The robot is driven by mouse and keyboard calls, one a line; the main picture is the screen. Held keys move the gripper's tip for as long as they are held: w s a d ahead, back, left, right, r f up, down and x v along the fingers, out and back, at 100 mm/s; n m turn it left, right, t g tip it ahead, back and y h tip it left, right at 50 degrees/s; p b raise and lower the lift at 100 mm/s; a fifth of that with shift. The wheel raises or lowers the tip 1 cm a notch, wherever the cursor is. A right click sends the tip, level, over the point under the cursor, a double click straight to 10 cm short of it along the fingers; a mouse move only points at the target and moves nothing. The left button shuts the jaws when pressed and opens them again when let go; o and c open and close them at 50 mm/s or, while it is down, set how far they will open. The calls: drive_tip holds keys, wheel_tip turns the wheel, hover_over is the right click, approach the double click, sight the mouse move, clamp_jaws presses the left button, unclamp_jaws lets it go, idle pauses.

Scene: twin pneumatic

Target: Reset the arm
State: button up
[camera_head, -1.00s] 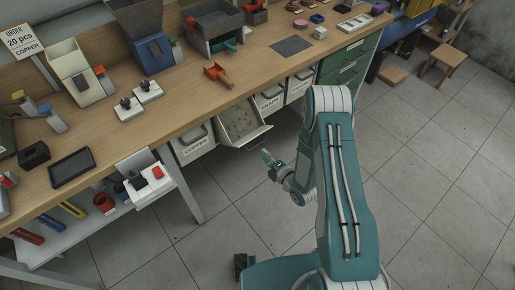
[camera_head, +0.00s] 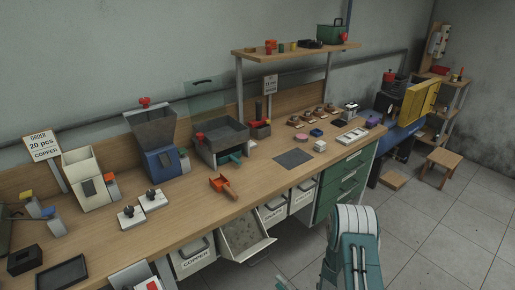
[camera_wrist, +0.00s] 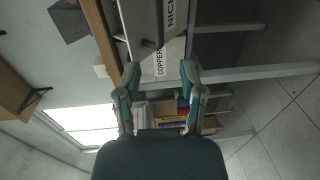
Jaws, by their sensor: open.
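My gripper (camera_wrist: 159,75) is open and empty in the wrist view, its two teal and grey fingers well apart. Between and beyond the fingers are a bin front labelled COPPER (camera_wrist: 161,66) and a grey bin above it; neither is touched as far as I can see. In the head view my teal arm with its white joint cover stands at the bottom, right of centre, in front of the bench. The gripper is mostly cut off there by the lower edge.
A long wooden workbench (camera_head: 185,210) carries hoppers, trays and an orange scoop (camera_head: 223,187). A tilted-out bin (camera_head: 244,235) projects from its front, beside the COPPER bin (camera_head: 194,257). Green drawers (camera_head: 345,180) stand farther right. A wooden stool (camera_head: 442,160) stands on open tiled floor (camera_head: 430,225).

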drive_tip(key=w+d+r+m+g+h, duration=0.2)
drive_tip(key=w+d+r+m+h, duration=0.15)
drive_tip(key=w+r, duration=0.5)
drive_tip(key=s+d+r+m+g+h, duration=0.1)
drive_tip(key=s+d+r+m+h, duration=0.15)
drive_tip(key=r, duration=0.55)
drive_tip(key=s+d+r+m+h, duration=0.1)
drive_tip(key=r+m+h, duration=0.1)
drive_tip(key=r+m, duration=0.35)
drive_tip(key=s+r+m+g+h, duration=0.3)
drive_tip(key=s+r+m, duration=0.4)
drive_tip(key=s+r, duration=0.45)
drive_tip(key=s+a+r+m+g, duration=0.1)
drive_tip(key=s+r+m, duration=0.1)
drive_tip(key=s, duration=0.5)
drive_tip(key=s+a+r+m+g+y, duration=0.1)
drive_tip(key=s+r+m, duration=0.2)
drive_tip(key=s, duration=0.5)
drive_tip(key=shift+r+m, duration=0.15)
drive_tip(key=shift+m, duration=0.5)
